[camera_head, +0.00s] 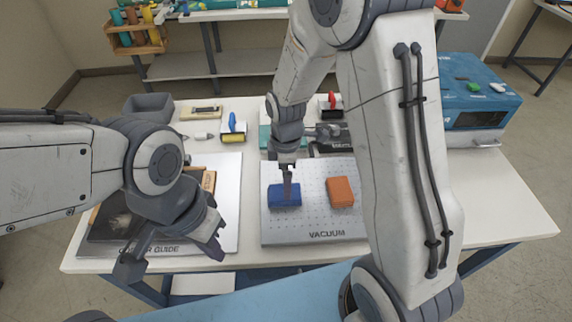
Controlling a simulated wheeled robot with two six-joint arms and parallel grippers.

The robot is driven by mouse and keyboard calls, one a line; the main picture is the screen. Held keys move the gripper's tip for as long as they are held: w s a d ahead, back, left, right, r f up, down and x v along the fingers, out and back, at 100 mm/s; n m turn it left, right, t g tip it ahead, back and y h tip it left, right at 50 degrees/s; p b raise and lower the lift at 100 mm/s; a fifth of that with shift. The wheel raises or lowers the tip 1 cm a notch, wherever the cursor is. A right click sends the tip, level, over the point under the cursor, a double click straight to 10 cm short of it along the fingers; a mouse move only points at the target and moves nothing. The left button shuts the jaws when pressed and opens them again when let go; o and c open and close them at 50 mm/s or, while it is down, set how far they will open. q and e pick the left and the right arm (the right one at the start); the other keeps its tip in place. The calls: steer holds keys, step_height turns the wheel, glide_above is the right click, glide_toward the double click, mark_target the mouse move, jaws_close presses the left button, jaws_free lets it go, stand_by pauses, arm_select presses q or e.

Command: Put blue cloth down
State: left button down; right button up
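The blue cloth (284,196) is a small folded block at the left side of the grey perforated plate marked VACUUM (310,235). My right gripper (289,188) points straight down at the blue cloth, its fingertips at the cloth's top. I see its fingers edge-on, so whether they are closed on the cloth cannot be told. The cloth appears to rest on the plate. My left gripper (172,253) is open and empty, its fingers spread over the front of the board marked GUIDE (228,190).
An orange folded block (340,191) lies right of the blue cloth on the plate. Blue-handled (233,128) and red-handled (331,104) tools stand behind. A grey bin (149,107) is at back left, and a blue machine (472,98) at back right. My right arm hides part of the table.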

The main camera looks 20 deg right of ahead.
steer(key=s+a+r+m, duration=0.3)
steer(key=s+a+r, duration=0.4)
steer(key=r, duration=0.4)
steer(key=s+a+r+m+y, duration=0.1)
steer(key=s+m, duration=0.4)
steer(key=s, duration=0.8)
steer(key=shift+s+r+m, duration=0.3)
steer(key=shift+s, duration=0.1)
